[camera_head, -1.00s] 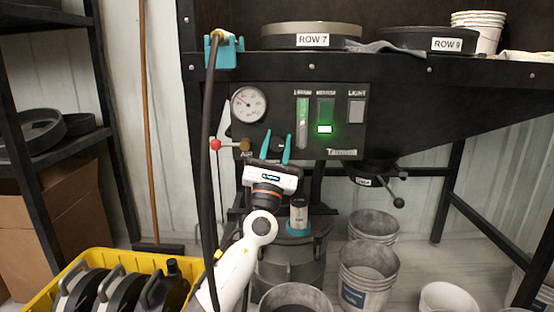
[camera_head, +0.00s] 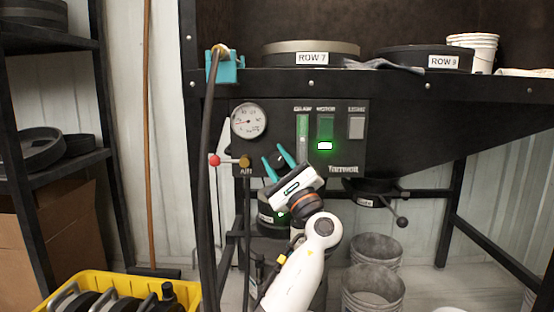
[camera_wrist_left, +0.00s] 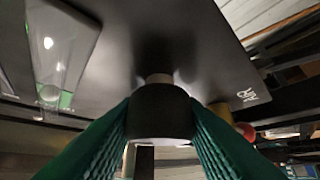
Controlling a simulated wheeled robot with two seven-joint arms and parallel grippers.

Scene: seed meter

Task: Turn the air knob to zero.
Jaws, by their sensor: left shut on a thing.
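The black control panel (camera_head: 345,165) carries a round white gauge (camera_head: 248,120) at its upper left, its needle too small to read. A black knob (camera_wrist_left: 160,112) stands out from the panel in the left wrist view. My left gripper (camera_head: 272,152) is shut on this knob, with its teal fingers on either side. In the head view the fingers are tilted to the left and the knob is a small dark shape between them, so its pointer cannot be read. My right gripper is out of view.
A brass valve (camera_head: 245,161) with a red ball handle (camera_head: 215,160) sits left of the gripper. A dark hose (camera_head: 208,200) hangs in front of the panel's left side. A yellow crate (camera_head: 100,283) stands lower left, and grey buckets (camera_head: 373,290) stand below the panel.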

